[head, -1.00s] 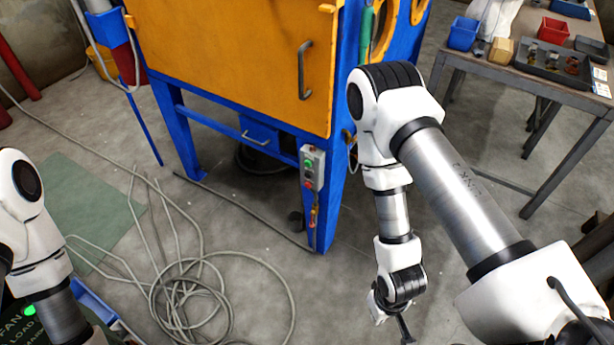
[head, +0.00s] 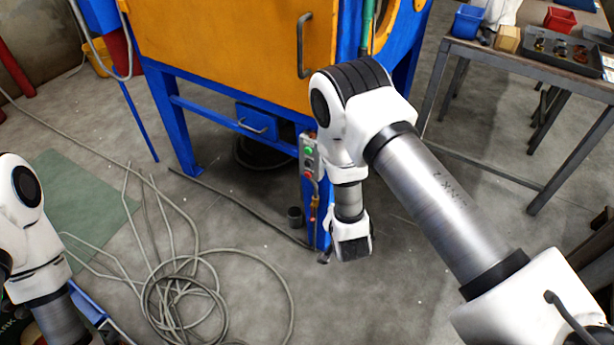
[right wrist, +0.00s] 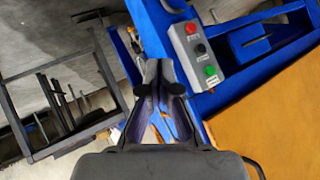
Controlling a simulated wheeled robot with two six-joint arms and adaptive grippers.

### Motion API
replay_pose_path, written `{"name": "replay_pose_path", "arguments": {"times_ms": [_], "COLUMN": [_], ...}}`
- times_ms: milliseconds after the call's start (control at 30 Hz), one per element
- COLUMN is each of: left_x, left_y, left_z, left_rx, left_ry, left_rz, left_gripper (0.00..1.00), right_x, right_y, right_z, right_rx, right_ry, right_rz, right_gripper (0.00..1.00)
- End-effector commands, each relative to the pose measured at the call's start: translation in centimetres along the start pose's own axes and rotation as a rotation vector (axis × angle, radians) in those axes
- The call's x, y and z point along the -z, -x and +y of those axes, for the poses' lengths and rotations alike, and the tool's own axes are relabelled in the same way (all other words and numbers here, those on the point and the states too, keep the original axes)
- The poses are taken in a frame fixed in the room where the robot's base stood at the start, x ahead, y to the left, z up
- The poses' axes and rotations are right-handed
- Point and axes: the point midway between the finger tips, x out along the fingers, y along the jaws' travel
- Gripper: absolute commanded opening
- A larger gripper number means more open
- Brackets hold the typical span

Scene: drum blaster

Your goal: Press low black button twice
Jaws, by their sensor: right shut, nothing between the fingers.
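A grey control box (right wrist: 198,55) is fixed to a blue leg of the cabinet. In the right wrist view it carries a red button (right wrist: 191,28), a black button (right wrist: 201,49) in the middle and a green button (right wrist: 210,70). In the head view the box (head: 309,158) has green uppermost and red lowest. My right gripper (right wrist: 159,72) is shut and empty, apart from the box and to its left in the wrist view. In the head view its tip (head: 324,259) is low beside the leg, mostly hidden behind my wrist. My left gripper is out of view.
The orange and blue cabinet (head: 230,45) stands behind the box. Loose grey hoses (head: 190,290) lie on the floor. A table (head: 500,58) with trays and bins stands at right. Open floor lies in front.

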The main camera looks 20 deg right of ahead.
Motion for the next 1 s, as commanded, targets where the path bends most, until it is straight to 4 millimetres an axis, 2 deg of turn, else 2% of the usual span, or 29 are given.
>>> {"name": "replay_pose_path", "arguments": {"times_ms": [33, 200, 300, 400, 533, 1000], "left_x": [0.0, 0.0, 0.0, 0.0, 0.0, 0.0], "left_y": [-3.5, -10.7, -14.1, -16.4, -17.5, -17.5], "left_z": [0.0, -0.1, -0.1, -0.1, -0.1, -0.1], "left_rx": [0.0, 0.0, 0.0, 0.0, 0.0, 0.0], "left_ry": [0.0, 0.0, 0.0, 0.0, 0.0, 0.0], "left_rz": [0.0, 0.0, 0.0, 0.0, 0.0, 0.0], "left_gripper": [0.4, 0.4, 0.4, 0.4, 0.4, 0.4], "right_x": [-0.8, -0.7, -1.6, -2.8, -3.4, -2.8], "right_y": [-2.9, -8.0, -9.6, -10.3, -10.5, -10.6], "right_z": [-1.2, -7.6, -10.5, -12.0, -12.6, -12.5], "right_rx": [0.052, 0.235, 0.312, 0.356, 0.374, 0.373], "right_ry": [-0.03, -0.113, -0.114, -0.101, -0.091, -0.091], "right_rz": [0.066, 0.269, 0.325, 0.34, 0.344, 0.344], "right_gripper": [0.0, 0.0, 0.0, 0.0, 0.0, 0.0]}}
